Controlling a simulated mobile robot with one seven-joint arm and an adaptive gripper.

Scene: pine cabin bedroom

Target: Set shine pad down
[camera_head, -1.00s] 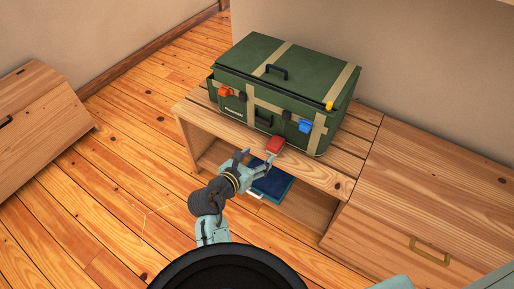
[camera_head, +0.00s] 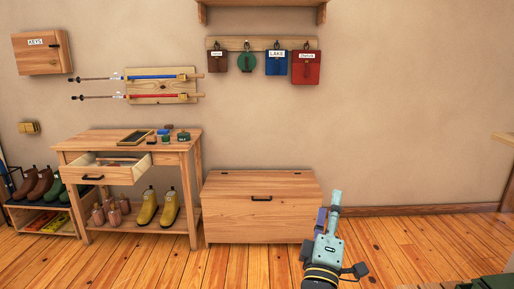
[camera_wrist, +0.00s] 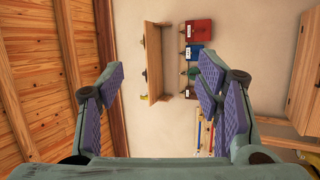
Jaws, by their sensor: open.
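My gripper (camera_head: 328,214) is raised in front of the wooden chest at the lower right of the head view. In the wrist view my gripper (camera_wrist: 162,82) has its purple-padded fingers wide apart, with nothing between them. I cannot pick out a shine pad for certain in either current view. Small items (camera_head: 166,135) in dark, blue and green colours lie on the side table (camera_head: 112,146), too small to name.
The side table has an open drawer (camera_head: 112,172) and yellow boots (camera_head: 158,208) below. A closed wooden chest (camera_head: 262,207) stands right of it. Pouches (camera_head: 306,68) hang from a wall rail. A shoe rack (camera_head: 42,212) is far left.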

